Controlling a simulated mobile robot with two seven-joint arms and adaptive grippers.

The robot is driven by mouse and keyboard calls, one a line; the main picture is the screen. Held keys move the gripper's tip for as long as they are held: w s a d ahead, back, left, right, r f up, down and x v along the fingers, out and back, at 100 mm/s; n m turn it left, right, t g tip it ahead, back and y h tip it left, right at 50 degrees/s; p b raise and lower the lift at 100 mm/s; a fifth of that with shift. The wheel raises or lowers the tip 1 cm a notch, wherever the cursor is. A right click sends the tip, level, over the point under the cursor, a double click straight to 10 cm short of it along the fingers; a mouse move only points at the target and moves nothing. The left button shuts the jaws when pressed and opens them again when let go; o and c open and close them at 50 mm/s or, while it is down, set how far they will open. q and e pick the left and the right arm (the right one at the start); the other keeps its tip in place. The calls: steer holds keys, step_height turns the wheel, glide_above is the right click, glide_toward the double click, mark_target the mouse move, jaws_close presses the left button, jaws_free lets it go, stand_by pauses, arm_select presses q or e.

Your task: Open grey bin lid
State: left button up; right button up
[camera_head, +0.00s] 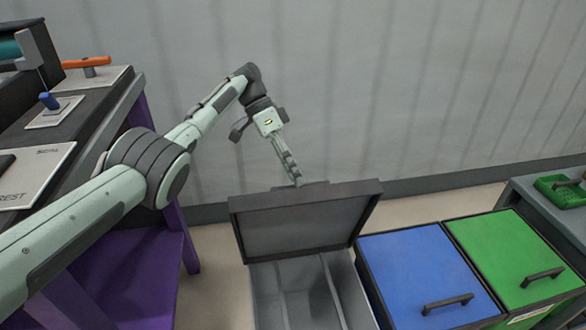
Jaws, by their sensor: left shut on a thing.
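The grey bin (305,281) stands at the lower middle, its inside showing below the raised lid. The grey bin lid (305,222) is tilted up and back, with its underside facing me. My left gripper (296,180) is at the lid's upper edge, shut on the lid's handle, which is mostly hidden behind the edge. My right gripper is not in view.
A blue-lidded bin (415,268) and a green-lidded bin (515,252) stand to the right, both closed. A grey table with a green tray (562,189) is at the far right. A purple-legged workstation (185,235) is at the left. A wall rises behind.

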arm_select(q)
steer(key=shift+f, duration=0.6)
step_height(320, 180, up, 11)
steer(key=shift+r, duration=0.1)
